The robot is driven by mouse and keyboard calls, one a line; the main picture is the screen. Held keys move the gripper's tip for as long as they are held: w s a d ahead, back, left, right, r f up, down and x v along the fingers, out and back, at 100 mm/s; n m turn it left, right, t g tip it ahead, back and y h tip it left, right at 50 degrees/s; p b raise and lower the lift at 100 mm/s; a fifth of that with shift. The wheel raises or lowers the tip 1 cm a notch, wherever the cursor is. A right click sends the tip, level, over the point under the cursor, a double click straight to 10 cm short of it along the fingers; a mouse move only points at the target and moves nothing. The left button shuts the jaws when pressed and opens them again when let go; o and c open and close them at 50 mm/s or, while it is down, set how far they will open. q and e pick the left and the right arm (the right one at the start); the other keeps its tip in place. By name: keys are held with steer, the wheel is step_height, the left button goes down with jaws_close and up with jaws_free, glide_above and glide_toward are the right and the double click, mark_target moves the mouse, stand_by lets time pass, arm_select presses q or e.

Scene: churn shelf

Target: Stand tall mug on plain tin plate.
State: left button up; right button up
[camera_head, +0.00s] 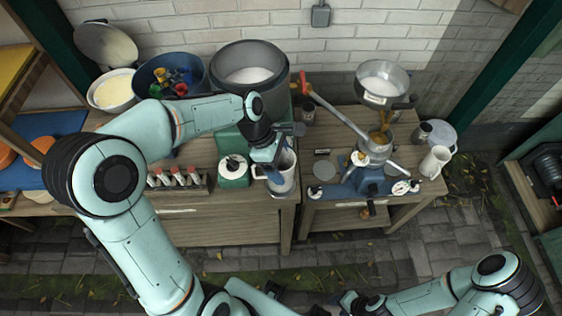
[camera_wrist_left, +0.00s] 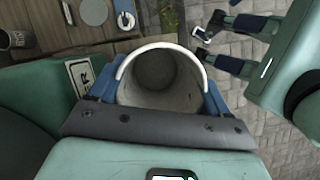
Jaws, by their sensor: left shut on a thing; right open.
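My left gripper (camera_head: 272,153) is shut on a pale grey tall mug (camera_head: 284,182) at the right front corner of the left bench. The mug looks upright, with its handle to the left; whether its base touches anything is hidden. In the left wrist view the mug's open, empty mouth (camera_wrist_left: 160,80) sits between blue fingers.
A blue-based machine with metal bowls (camera_head: 376,180) and a dial fills the right bench's middle. A green box (camera_head: 233,172) and bottle rack (camera_head: 178,181) stand left of the mug.

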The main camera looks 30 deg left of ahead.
arm_select(q)
steer(key=shift+f+b, duration=0.35)
steer(key=shift+f, duration=0.45)
arm_select(e)
steer(key=shift+s+f, duration=0.3)
steer(key=shift+f, duration=0.15)
arm_select(q)
steer(key=o, duration=1.1)
steer(key=shift+r+p, duration=1.55)
steer(key=shift+r, duration=0.75)
arm_select(e)
steer(key=w+r, duration=0.1)
steer(key=r, duration=0.1)
steer(key=w+r, duration=0.2)
